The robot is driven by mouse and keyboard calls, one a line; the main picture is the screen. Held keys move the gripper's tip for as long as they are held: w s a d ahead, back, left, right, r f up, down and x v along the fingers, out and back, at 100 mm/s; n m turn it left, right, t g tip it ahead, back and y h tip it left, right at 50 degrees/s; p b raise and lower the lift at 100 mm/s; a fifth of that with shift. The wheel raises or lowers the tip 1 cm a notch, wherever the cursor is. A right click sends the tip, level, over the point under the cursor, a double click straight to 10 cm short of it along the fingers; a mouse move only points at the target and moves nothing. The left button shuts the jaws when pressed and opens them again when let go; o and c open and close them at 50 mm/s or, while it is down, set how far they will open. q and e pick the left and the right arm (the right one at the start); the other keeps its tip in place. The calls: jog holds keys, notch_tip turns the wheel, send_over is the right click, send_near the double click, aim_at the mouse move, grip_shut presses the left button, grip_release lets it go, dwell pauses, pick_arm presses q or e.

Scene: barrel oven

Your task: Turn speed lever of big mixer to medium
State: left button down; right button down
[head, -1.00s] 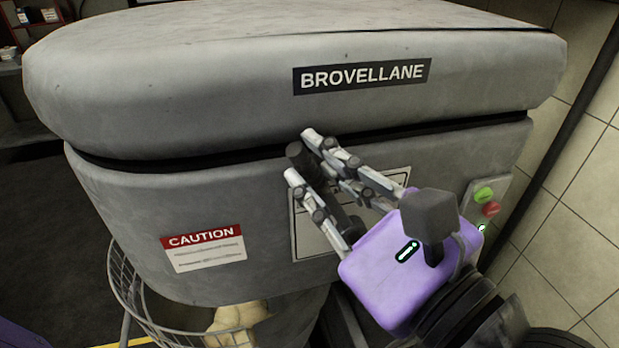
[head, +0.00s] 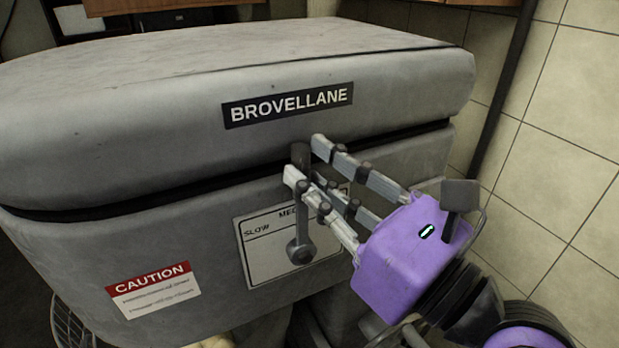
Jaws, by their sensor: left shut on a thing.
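The big mixer (head: 180,110) fills most of the head view. Its speed lever (head: 301,215) is a dark grey arm on the front, with its round pivot low on the white dial plate (head: 262,270). The lever stands nearly upright, its top end at the plate's upper edge beside the partly covered "MED" lettering. "SLOW" reads at the plate's left. My left gripper (head: 303,158), with a purple body, reaches in from the right. It is shut on the lever near its top end, one finger on each side. The plate's right part is hidden behind the fingers. My right gripper is out of view.
A red and white caution label (head: 152,290) is on the mixer's lower front. A wire guard (head: 72,328) shows at the bottom left. A dark vertical pipe (head: 503,90) and a tiled wall (head: 565,180) stand to the right.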

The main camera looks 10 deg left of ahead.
pick_arm(q)
jog(key=c, duration=1.6)
grip_release()
jog(key=v, duration=1.2)
